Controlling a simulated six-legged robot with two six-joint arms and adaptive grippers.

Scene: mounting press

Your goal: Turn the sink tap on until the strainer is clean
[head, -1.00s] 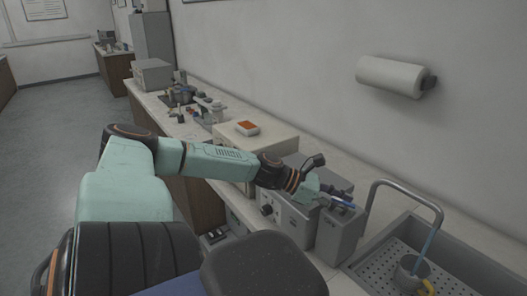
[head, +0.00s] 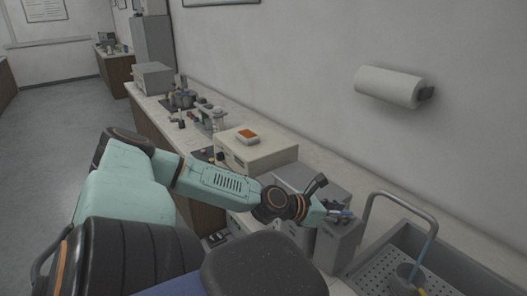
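The sink tap (head: 398,198) is a grey curved spout over the grey sink (head: 475,268) at the lower right. A thin blue streak (head: 425,250) runs from the spout's end down to a small grey cup-shaped thing (head: 404,279) on the perforated sink floor. It looks like water, and the cup may be the strainer; its contents and cleanness cannot be made out. My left gripper (head: 341,212) is over a grey box left of the tap, apart from the spout. Its fingers are too small to judge. My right gripper is not in view.
A grey box-shaped device (head: 312,180) stands under my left forearm, with a cream device bearing an orange-topped item (head: 247,136) behind it. A paper towel roll (head: 388,86) hangs on the wall. The floor at the left is clear.

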